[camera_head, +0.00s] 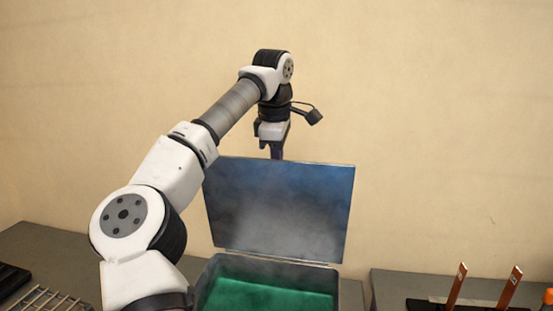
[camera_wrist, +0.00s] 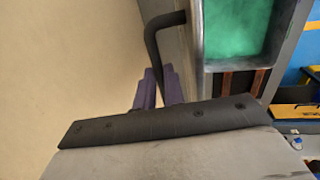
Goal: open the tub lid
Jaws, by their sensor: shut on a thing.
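The tub (camera_head: 352,296) is open, and green shows inside it in the head view and in the wrist view. Its blue-grey lid (camera_head: 278,210) stands raised, nearly upright, along the tub's back edge. My gripper (camera_head: 276,152) is at the lid's top edge, its fingertips partly hidden behind the lid. In the wrist view, my gripper's purple fingers (camera_wrist: 152,90) are shut on a dark bent handle (camera_wrist: 160,38) beside the lid's edge. The handle is hidden behind the lid in the head view.
Grey benches lie left and right of the tub. A wire rack (camera_head: 50,298) is at lower left. Two copper bars (camera_head: 509,287) stand in a dark holder at right, near an orange item (camera_head: 548,297). A plain wall is behind the lid.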

